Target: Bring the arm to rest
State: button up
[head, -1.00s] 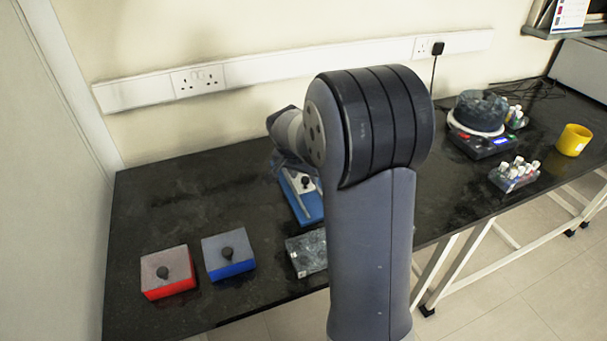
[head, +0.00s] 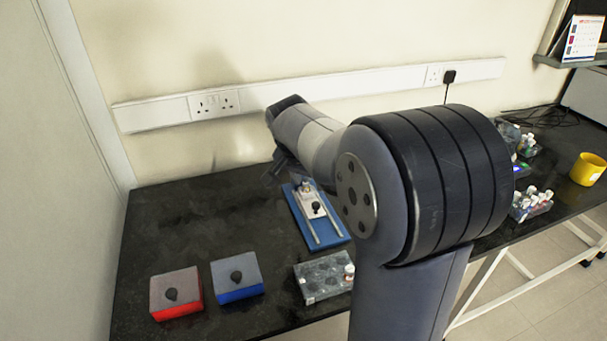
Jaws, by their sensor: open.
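My arm rises from the lower right and bends at a large dark elbow joint. Its forearm reaches left over the bench toward the wall. My gripper (head: 280,166) hangs small and dark at the forearm's end, above the far left part of the black bench (head: 215,210). It looks empty and open, though its fingers are hard to make out.
A red box (head: 178,309) and a blue box (head: 240,294), both grey-topped with black knobs, stand at front left. A grey rack (head: 315,284) holds a white-capped vial (head: 349,272). Vial racks (head: 530,208) and a yellow cup (head: 588,169) stand right. The wall is close behind.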

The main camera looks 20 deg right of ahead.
aim_at(317, 205)
jog(key=x, duration=1)
jog(key=shift+d+f+b, duration=0.1)
jog(key=shift+f+b, duration=0.25)
jog(key=shift+s+d+f, duration=0.1)
jog(key=shift+s+f, duration=0.05)
jog(key=shift+s, duration=1.6)
